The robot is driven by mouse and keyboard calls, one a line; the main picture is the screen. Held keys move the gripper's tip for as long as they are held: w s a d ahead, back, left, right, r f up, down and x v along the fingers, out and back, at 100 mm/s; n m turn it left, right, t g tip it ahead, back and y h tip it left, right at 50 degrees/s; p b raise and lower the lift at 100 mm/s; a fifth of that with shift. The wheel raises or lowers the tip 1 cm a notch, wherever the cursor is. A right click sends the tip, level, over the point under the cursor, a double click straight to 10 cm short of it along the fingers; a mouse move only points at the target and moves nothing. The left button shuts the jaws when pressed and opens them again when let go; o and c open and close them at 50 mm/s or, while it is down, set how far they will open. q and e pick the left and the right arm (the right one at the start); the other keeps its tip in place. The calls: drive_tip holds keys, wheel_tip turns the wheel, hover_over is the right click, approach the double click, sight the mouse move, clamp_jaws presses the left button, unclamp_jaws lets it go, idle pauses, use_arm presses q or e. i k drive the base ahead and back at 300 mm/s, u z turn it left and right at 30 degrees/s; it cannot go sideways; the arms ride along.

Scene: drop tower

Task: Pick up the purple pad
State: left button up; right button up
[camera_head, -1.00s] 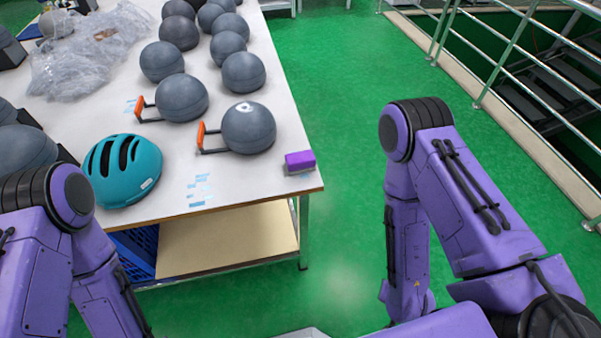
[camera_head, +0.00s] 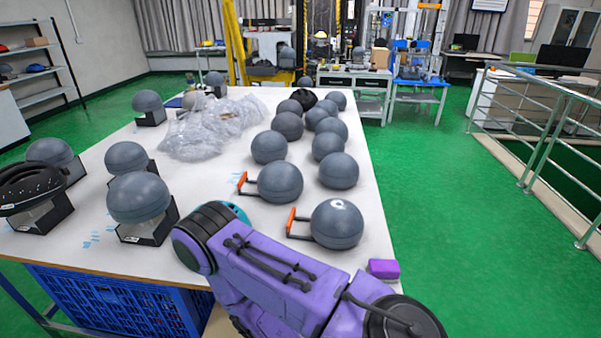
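The purple pad (camera_head: 384,268) is a small block on the right edge of the white table, near its front right corner. It lies just right of and in front of a grey headform with an orange handle. My purple arm crosses the lower middle of the view, close to the pad's left and below it. It covers the table's front right part and most of the teal helmet (camera_head: 236,211). Neither of my grippers shows in the view.
The white table (camera_head: 230,107) holds several grey headforms (camera_head: 337,223) and crumpled clear plastic (camera_head: 205,130). A blue crate (camera_head: 110,305) sits under it. Green floor (camera_head: 450,200) is open to the right, bounded by a metal railing (camera_head: 545,150).

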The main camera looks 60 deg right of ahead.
sight(386, 270)
drive_tip(key=u, duration=0.65)
drive_tip(key=k, duration=1.45)
drive_tip(key=z, duration=1.65)
drive_tip(key=i, duration=0.1)
drive_tip(key=z, duration=0.05)
